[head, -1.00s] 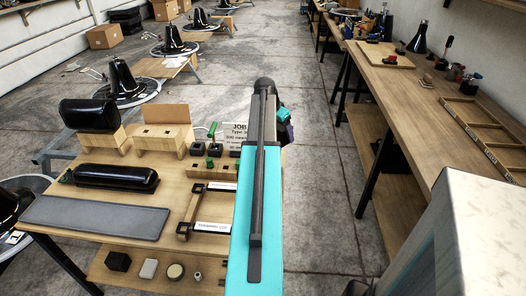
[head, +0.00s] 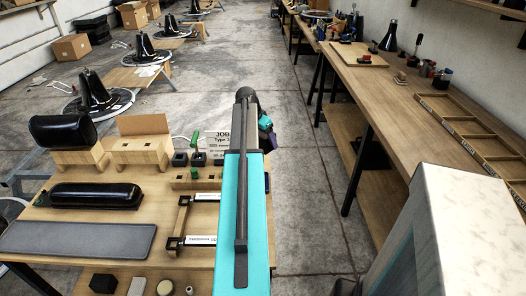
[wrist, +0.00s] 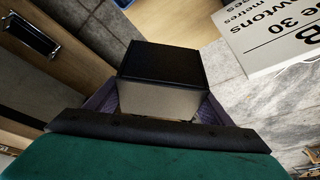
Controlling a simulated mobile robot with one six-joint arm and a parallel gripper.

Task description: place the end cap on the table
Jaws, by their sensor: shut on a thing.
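The end cap (wrist: 160,66) is a dark, box-shaped piece with a black top and a lighter grey-beige front face, seen in the wrist view. My gripper (wrist: 158,101) is shut on it, with purple finger pads at its left and right sides. In the head view my own arm hides the end cap, and only a bit of my gripper (head: 267,130) shows beyond the arm at the right edge of the left table (head: 190,262).
The left table carries a job card (head: 219,141), black cushions (head: 92,196), a grey pad (head: 78,240), wooden blocks (head: 140,151) and a wooden-and-black frame (head: 184,218). A long workbench (head: 400,110) stands on the right. Bare floor (head: 310,190) lies between them.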

